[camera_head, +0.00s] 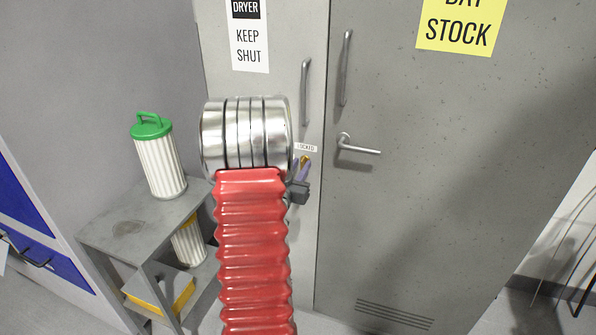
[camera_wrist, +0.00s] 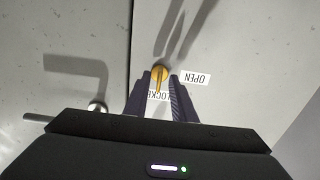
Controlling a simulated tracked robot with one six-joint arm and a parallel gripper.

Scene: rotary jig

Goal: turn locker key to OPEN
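The brass locker key and its round lock (camera_wrist: 159,73) show in the wrist view on the grey locker door (camera_wrist: 185,45). The key's narrow edge points toward the upside-down LOCKED label (camera_wrist: 158,97), which my fingers partly hide. The OPEN label (camera_wrist: 195,78) is to the right of it. My gripper (camera_wrist: 160,80) has one dark finger on each side of the key, with a gap between them; it looks open. In the head view, my gripper (camera_head: 302,172) is at the lock beside the LOCKED label (camera_head: 306,148), mostly hidden behind my red arm.
A lever handle (camera_head: 358,147) is on the right door, close to the lock. Long bar handles (camera_head: 306,92) stand above it. A grey shelf (camera_head: 125,228) at left holds a green-lidded canister (camera_head: 158,160).

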